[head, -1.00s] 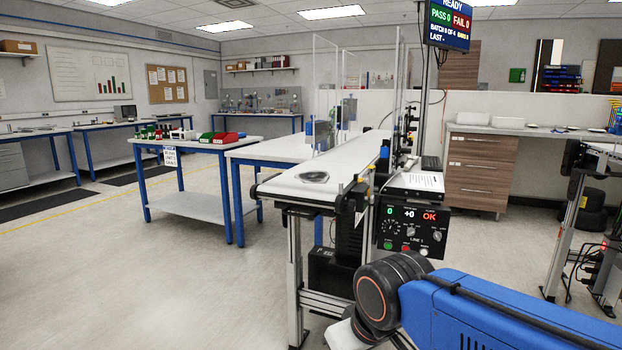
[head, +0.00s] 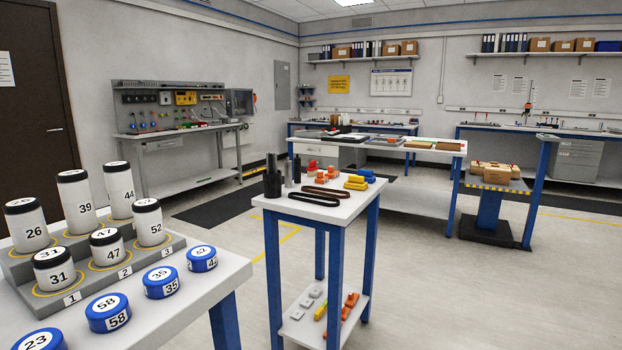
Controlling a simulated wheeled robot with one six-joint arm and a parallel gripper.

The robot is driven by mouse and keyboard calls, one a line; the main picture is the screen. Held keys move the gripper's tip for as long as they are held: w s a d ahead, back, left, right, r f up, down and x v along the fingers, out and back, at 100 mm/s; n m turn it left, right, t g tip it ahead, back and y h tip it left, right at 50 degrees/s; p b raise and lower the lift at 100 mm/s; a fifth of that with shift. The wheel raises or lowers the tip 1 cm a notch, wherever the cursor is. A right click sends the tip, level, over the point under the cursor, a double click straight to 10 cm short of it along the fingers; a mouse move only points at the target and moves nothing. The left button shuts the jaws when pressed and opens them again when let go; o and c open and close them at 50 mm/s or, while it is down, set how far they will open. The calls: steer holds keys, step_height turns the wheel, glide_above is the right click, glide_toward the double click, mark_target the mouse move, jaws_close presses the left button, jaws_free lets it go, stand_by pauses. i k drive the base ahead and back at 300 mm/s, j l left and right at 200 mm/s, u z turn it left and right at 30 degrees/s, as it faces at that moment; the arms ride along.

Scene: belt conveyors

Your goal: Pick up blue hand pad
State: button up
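A small blue item (head: 362,173) lies at the back right of the narrow white-topped table (head: 345,208), beside yellow pieces (head: 356,183). It is too small to tell whether it is a hand pad. No other clear candidate for a blue hand pad shows. My gripper and arm are out of view.
White jars with black lids (head: 92,204) stand on a stepped grey stand at the left, with several blue numbered discs (head: 108,313) in front. Black loops (head: 313,199) and dark cylinders (head: 272,178) share the narrow table. Floor at the right (head: 450,295) is clear.

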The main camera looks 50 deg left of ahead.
mark_target(367, 174)
steer(key=u, duration=1.75)
steer(key=i+l+u, duration=0.2)
steer(key=u, duration=0.25)
steer(key=i+l+u, duration=0.2)
steer(key=u, duration=0.2)
steer(key=i+l+u, duration=0.1)
steer(key=l, duration=0.35)
steer(key=i+l+u, duration=0.1)
steer(key=l, duration=0.35)
steer(key=i+l+u, duration=0.1)
steer(key=i+l, duration=0.15)
steer(key=l, duration=0.25)
steer(key=i+l+u, duration=0.15)
steer(key=l, duration=0.3)
steer(key=l+u, duration=0.1)
steer(key=l, duration=0.4)
steer(key=i, duration=0.05)
